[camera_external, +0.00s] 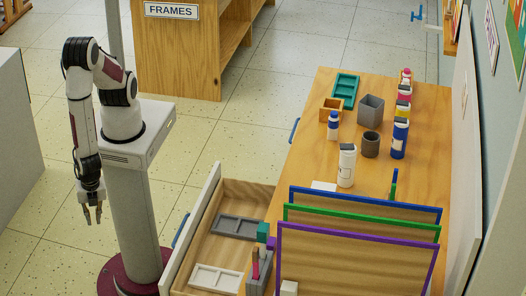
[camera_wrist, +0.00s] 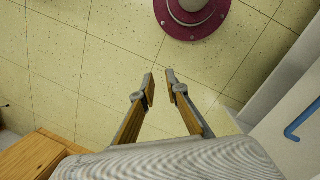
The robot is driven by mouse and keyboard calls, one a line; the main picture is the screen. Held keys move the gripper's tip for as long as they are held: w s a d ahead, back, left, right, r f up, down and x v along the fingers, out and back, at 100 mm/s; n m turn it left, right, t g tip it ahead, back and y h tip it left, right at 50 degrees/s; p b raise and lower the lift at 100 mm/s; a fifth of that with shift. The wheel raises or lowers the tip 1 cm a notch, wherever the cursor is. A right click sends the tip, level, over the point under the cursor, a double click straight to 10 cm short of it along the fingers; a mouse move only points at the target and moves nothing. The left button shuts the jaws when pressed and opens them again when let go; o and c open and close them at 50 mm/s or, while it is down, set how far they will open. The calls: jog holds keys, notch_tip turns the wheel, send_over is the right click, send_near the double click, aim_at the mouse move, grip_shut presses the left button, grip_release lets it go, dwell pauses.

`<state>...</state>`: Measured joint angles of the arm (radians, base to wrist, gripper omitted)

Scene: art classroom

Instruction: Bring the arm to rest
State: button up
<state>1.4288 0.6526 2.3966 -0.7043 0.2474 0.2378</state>
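My gripper (camera_external: 92,214) hangs at the end of my arm, pointing down over the open floor to the left of my pedestal. It also shows in the wrist view (camera_wrist: 160,82), with its two fingertips apart and nothing between them. The gripper is open and empty and touches nothing. My arm is folded down beside the pedestal, away from the table.
A wooden table (camera_external: 328,88) with bottles, cups and framed boards stands right. An open drawer (camera_external: 207,255) with trays juts toward my pedestal. A wooden shelf unit (camera_external: 180,60) marked FRAMES stands behind. A grey cabinet (camera_external: 22,130) is at left. Tiled floor lies below my gripper.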

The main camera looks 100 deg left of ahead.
jog(key=w+a+r+n, duration=0.1)
jog(key=w+a+r, duration=0.1)
jog(key=w+r, duration=0.3)
jog(key=w+a+r+n+h, duration=0.1)
jog(key=w+a+r, duration=0.25)
jog(key=r, duration=0.35)
jog(key=w+a+r+n, duration=0.1)
jog(key=w+a+r, duration=0.1)
jog(key=w+r, duration=0.35)
jog(key=w+a+r+n+t, duration=0.3)
jog(key=a+r, duration=0.6)
jog(key=a, duration=0.3)
jog(key=w+a+r+n+t, duration=0.4)
jog(key=a+r, duration=0.5)
jog(key=a, duration=0.3)
jog(key=shift+w+r+n+t, duration=0.3)
jog(key=shift+w+n, duration=0.2)
jog(key=shift+n, duration=0.1)
